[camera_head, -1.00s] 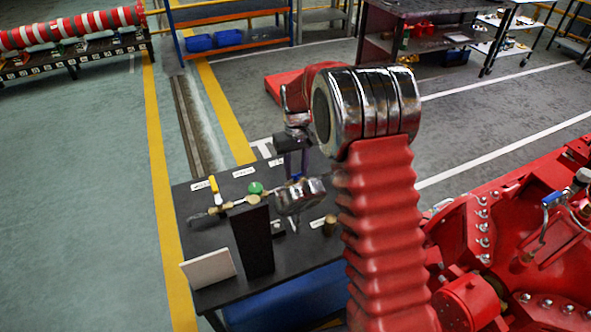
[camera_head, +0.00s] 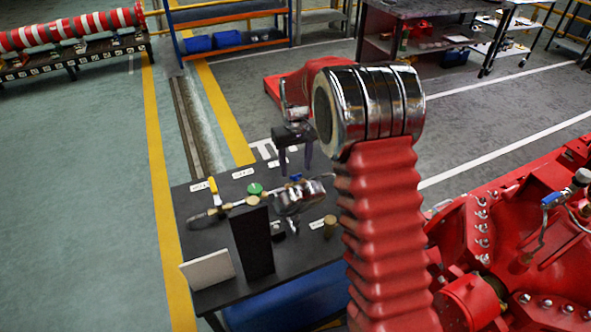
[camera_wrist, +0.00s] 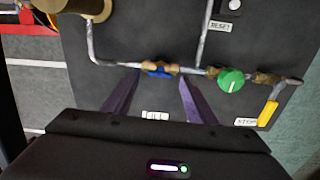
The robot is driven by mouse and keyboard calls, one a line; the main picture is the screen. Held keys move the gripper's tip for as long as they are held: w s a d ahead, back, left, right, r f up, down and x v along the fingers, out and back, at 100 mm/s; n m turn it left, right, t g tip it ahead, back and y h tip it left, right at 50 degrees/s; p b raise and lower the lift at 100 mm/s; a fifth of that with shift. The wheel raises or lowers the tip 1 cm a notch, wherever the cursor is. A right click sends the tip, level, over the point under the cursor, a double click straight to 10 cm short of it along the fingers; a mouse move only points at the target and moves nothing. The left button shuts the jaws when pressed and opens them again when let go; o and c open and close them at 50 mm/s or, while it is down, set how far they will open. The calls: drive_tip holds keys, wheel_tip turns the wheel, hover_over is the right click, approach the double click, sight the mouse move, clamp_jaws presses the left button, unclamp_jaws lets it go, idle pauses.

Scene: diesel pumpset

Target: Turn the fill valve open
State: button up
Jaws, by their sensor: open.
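The fill valve (camera_wrist: 158,68) is a small blue handle on a brass body in a thin metal pipe run over the black bench. It also shows as a small blue spot in the head view (camera_head: 296,177). A white label (camera_wrist: 155,115), hard to read, lies near it. My gripper (camera_wrist: 158,82) is open and empty. Its two purple fingers point at the valve, one to each side of it in the wrist view. In the head view my gripper (camera_head: 295,160) hangs above the valve, fingers down. I see no contact, and the remaining gap is hard to judge.
A green round knob (camera_wrist: 231,79) and a yellow lever (camera_wrist: 268,113) sit further right on the same pipe. A silver cylindrical part (camera_head: 300,195), a dark upright block (camera_head: 252,242) and a white plate (camera_head: 208,269) stand on the bench. Red machinery (camera_head: 520,240) is at the right.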

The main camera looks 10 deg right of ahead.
sight(296, 179)
wheel_tip(296, 179, up, 12)
drive_tip(key=shift+f, duration=0.25)
idle(0.5)
drive_tip(key=s+r+t, duration=0.1)
drive_tip(key=s+r, duration=0.4)
drive_tip(key=s, duration=0.3)
drive_tip(key=s+r+t, duration=0.2)
drive_tip(key=s+r, duration=0.4)
drive_tip(key=s, duration=0.2)
drive_tip(key=s+f+m+t, duration=0.1)
drive_tip(key=s+f+t, duration=0.1)
drive_tip(key=s, duration=1.6)
drive_tip(key=shift+s+f+m+t, duration=0.3)
drive_tip(key=shift+f, duration=0.55)
drive_tip(key=shift+a, duration=0.1)
drive_tip(key=shift+c, duration=0.3)
